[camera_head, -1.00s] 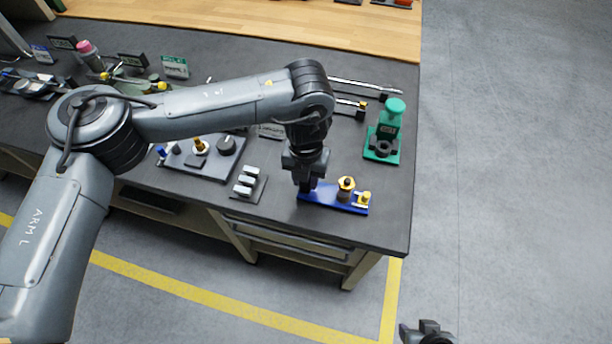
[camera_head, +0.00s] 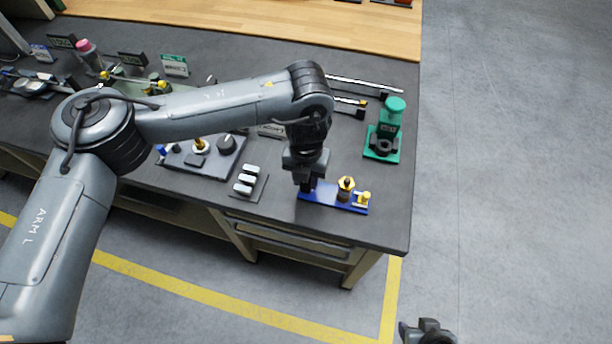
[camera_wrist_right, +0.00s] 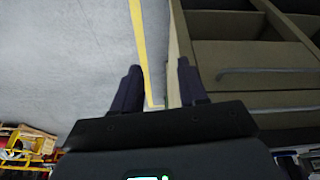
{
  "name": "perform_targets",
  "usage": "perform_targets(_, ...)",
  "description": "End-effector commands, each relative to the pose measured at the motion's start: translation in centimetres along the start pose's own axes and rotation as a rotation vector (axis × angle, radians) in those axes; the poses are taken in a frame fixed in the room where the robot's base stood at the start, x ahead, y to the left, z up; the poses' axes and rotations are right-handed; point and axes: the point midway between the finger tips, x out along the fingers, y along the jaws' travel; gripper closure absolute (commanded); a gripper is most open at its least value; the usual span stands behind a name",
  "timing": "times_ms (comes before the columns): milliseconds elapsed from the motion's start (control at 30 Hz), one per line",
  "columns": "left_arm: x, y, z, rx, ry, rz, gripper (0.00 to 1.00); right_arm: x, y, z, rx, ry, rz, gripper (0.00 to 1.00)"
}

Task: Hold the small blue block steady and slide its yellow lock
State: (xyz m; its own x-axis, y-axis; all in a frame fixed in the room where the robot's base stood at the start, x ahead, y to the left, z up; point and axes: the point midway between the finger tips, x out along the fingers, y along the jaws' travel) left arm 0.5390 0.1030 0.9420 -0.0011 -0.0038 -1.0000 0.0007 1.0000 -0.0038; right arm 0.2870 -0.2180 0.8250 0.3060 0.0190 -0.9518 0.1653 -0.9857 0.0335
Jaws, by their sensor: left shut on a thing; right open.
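The small blue block (camera_head: 325,196) lies flat near the front right edge of the dark bench in the head view. A brass hex piece on a dark base (camera_head: 346,188) stands on it, and the yellow lock (camera_head: 362,199) sits at its right end. My left gripper (camera_head: 306,187) points down and is shut on the left end of the blue block; its fingertips are partly hidden. My right gripper (camera_head: 428,332) is at the bottom of the head view, off the bench. In the right wrist view its two fingers (camera_wrist_right: 158,92) are apart with nothing between them.
A green press-like device (camera_head: 385,135) stands behind the block to the right. The bench's right edge is close; bare floor lies beyond.

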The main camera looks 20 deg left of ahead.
Motion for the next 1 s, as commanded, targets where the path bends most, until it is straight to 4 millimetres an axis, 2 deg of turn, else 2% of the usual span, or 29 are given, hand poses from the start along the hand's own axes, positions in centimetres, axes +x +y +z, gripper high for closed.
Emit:
perform_targets(167,0.3,0.1,-0.1,-0.001,0.002,0.003,1.0,0.1,0.0,0.0,0.0,0.0,0.0,0.59)
perform_targets(433,0.4,0.1,-0.1,-0.002,0.002,0.004,1.0,0.1,0.0,0.0,0.021,0.0,0.0,1.0)
perform_targets(667,0.5,0.1,-0.1,-0.002,0.002,0.004,1.0,0.1,-0.1,-1.1,0.218,0.061,-0.007,1.0)
perform_targets(867,0.5,0.2,-0.1,-0.003,0.002,0.004,1.0,-0.1,-1.0,-4.3,0.506,0.222,-0.077,1.0)
perform_targets(1000,0.6,0.2,-0.1,-0.003,0.002,0.005,1.0,-0.5,-1.8,-6.8,0.713,0.343,-0.186,1.0)
